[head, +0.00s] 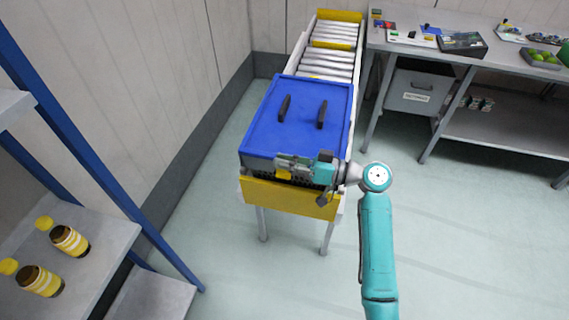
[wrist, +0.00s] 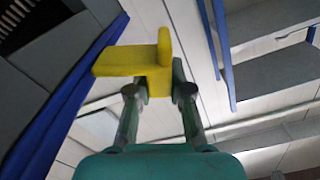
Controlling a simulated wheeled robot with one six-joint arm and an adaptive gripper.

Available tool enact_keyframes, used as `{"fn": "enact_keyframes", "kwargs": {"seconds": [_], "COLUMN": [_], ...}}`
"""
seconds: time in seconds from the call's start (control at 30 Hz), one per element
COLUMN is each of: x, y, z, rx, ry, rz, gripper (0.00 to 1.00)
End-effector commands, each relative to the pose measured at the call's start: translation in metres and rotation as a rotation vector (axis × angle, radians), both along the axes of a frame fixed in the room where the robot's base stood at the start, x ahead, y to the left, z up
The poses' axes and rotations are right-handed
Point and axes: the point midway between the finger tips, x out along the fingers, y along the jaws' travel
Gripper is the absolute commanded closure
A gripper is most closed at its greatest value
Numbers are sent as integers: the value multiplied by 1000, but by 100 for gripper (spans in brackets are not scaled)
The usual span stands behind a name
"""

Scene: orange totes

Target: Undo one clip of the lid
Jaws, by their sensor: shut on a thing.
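The blue lid (head: 300,112) with two dark handles lies on a dark tote (head: 262,166) at the near end of the conveyor. My gripper (head: 283,166) is at the tote's front side, just below the lid's front edge. In the wrist view my gripper (wrist: 158,88) is shut on a yellow L-shaped clip (wrist: 135,60), held between its two fingertips. The clip's left end reaches the blue lid edge (wrist: 70,105); I cannot tell whether it is still hooked there. In the head view a bit of the yellow clip (head: 283,175) shows beside my gripper.
A yellow end board (head: 290,197) stands just below and in front of the tote. The roller conveyor (head: 325,60) runs back behind it. A grey workbench (head: 480,60) is at the right. A shelf (head: 75,250) with two bottles is at the left.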

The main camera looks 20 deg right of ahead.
Motion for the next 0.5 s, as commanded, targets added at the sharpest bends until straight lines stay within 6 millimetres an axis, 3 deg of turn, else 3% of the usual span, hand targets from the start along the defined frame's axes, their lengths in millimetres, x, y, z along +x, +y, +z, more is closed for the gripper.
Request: {"fn": "enact_keyframes", "kwargs": {"seconds": [0.5], "x": [4], "y": [-3], "z": [3], "rx": [63], "ry": [87], "rz": [0], "gripper": [100]}}
